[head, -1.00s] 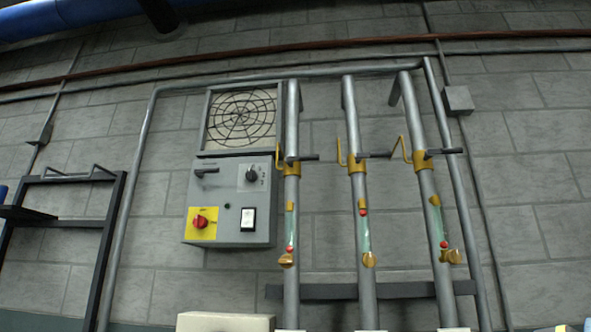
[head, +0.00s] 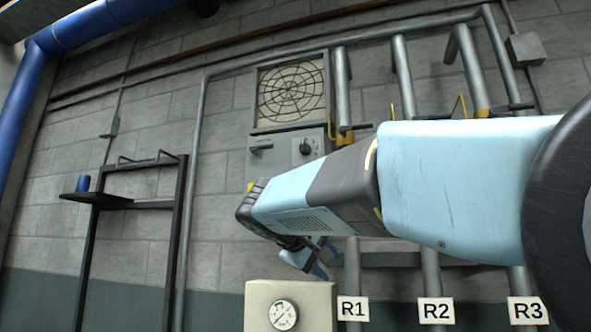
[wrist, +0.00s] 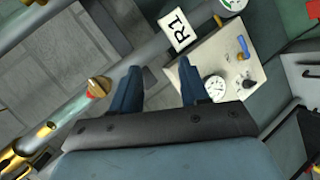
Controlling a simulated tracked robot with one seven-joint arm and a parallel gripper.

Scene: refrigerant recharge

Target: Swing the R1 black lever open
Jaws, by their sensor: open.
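The R1 black lever (head: 356,127) sticks out to the right from the yellow collar on the leftmost pipe (head: 342,75), just above my arm in the head view. My gripper (head: 318,270) is below the lever, near the lower part of that pipe. In the wrist view my gripper (wrist: 160,75) has its two blue fingers apart with nothing between them. The R1 pipe crosses that view diagonally, with a brass knob (wrist: 98,87) left of the fingers and yellow fittings (wrist: 15,160) at the lower left. The R1 label (head: 352,308) is at the pipe's foot.
A beige box with a gauge (head: 284,313) stands low by the R1 pipe. The grey control box (head: 270,155) is partly hidden by my arm. The R2 (head: 402,70) and R3 (head: 473,70) pipes stand to the right. A dark rack (head: 130,200) is at the left.

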